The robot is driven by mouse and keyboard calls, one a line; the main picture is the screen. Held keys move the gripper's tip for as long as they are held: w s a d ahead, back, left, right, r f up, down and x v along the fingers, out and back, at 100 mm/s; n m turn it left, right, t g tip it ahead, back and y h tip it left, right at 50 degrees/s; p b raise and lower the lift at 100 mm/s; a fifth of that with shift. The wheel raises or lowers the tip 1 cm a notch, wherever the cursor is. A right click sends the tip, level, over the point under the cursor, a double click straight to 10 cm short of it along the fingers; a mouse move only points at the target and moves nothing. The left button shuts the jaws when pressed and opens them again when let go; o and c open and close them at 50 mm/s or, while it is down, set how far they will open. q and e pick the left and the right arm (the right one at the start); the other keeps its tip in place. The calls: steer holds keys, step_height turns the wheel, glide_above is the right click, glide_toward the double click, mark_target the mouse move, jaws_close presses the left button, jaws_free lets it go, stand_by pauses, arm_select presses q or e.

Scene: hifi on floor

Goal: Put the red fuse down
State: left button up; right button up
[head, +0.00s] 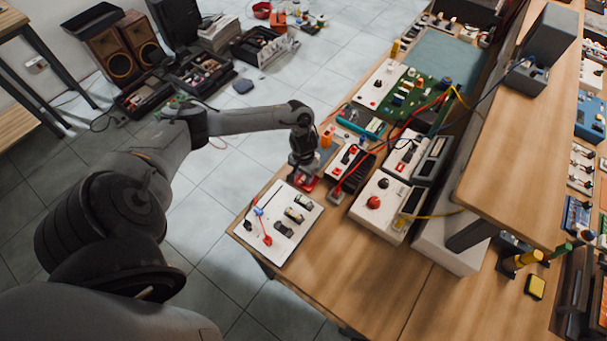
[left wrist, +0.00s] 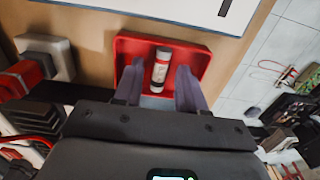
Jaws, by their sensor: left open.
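My left gripper (left wrist: 159,74) is open, with one dark finger on each side of the fuse and space between. In the head view my left gripper (head: 304,166) points down over the red tray (head: 307,184) near the table's left edge. The fuse is hidden there by the gripper. I cannot tell whether the fuse touches the tray floor along its whole length. My right gripper is not in view.
A white board (head: 276,232) with several small parts and a red lead lies in front of the tray. Power units (head: 386,208) and a black block (head: 358,173) stand to its right. The wooden table (head: 349,285) is clear at the front.

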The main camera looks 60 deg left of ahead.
mark_target(304, 177)
arm_select(q)
steer(key=shift+r, duration=0.1)
step_height(304, 177, up, 10)
steer(key=r+p, duration=0.1)
steer(key=p, duration=0.2)
steer(key=w+d+f+m+t+h, duration=0.1)
steer(key=d+m+t, duration=0.25)
steer(key=d, duration=1.05)
steer(key=w+d+f+m+t+h, duration=0.15)
steer(key=d+m, duration=0.35)
steer(key=d, duration=0.8)
steer(key=s+d+r+t, duration=0.2)
steer(key=s+d+r, duration=0.1)
steer(key=d+r, duration=0.1)
steer(key=s+a+r+g+y, duration=0.1)
steer(key=s+a, duration=0.2)
steer(key=s, duration=0.3)
steer(key=s+a+r+n+g+y, duration=0.1)
steer(key=s+a+g, duration=0.1)
steer(key=s, duration=0.4)
steer(key=shift+a+r, duration=0.4)
